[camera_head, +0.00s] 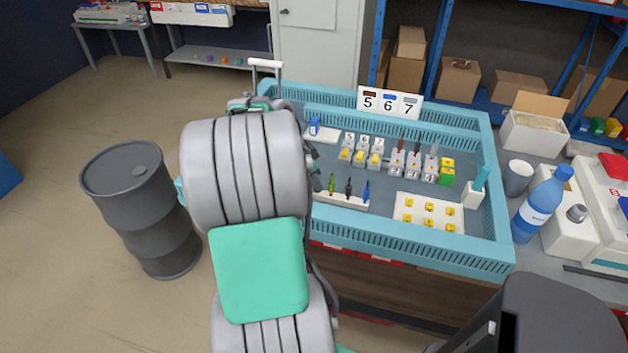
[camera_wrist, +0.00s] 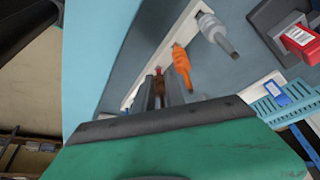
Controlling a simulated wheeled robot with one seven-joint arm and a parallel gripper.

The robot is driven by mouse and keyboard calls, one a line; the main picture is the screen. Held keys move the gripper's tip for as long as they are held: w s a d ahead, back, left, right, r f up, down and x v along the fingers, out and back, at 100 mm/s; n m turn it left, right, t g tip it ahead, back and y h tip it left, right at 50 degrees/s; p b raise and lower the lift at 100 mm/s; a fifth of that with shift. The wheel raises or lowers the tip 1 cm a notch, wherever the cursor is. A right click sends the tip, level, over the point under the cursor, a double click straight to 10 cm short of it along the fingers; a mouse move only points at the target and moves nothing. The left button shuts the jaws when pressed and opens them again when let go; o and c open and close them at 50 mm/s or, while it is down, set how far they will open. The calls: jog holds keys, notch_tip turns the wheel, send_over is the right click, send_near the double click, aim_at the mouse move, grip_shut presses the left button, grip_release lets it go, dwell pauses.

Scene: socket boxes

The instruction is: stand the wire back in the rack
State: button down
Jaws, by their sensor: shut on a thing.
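In the wrist view my gripper (camera_wrist: 160,92) is shut on a small brown wire with a red end (camera_wrist: 158,84). The fingers hide most of the wire. The white rack (camera_wrist: 194,18) runs slantwise just beyond my fingers. An orange wire (camera_wrist: 181,64) and a grey one (camera_wrist: 213,30) stand in the rack to the right of the held wire. I cannot tell whether the held wire is in the rack or only near it. In the head view my arm covers my gripper and the held wire.
A blue tray (camera_head: 390,252) holds socket boxes (camera_head: 362,153), a white strip (camera_head: 330,198) with several coloured tools and a white plate (camera_head: 412,206) with yellow parts. A card (camera_head: 388,103) shows 5, 6, 7. A bottle (camera_head: 541,205) and cup (camera_head: 517,178) stand right of it. A drum (camera_head: 140,205) stands left.

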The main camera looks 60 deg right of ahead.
jog(key=shift+f, duration=0.3)
jog(key=c, duration=1.3)
grip_release()
jog(key=shift+o, duration=0.2)
jog(key=o, duration=0.3)
jog(key=shift+o, duration=0.2)
jog(key=shift+r, duration=0.1)
notch_tip(320, 180, up, 7)
jog(key=p, duration=0.4)
jog(key=shift+r+p, duration=0.2)
jog(key=shift+p, duration=0.2)
jog(key=shift+r, duration=0.1)
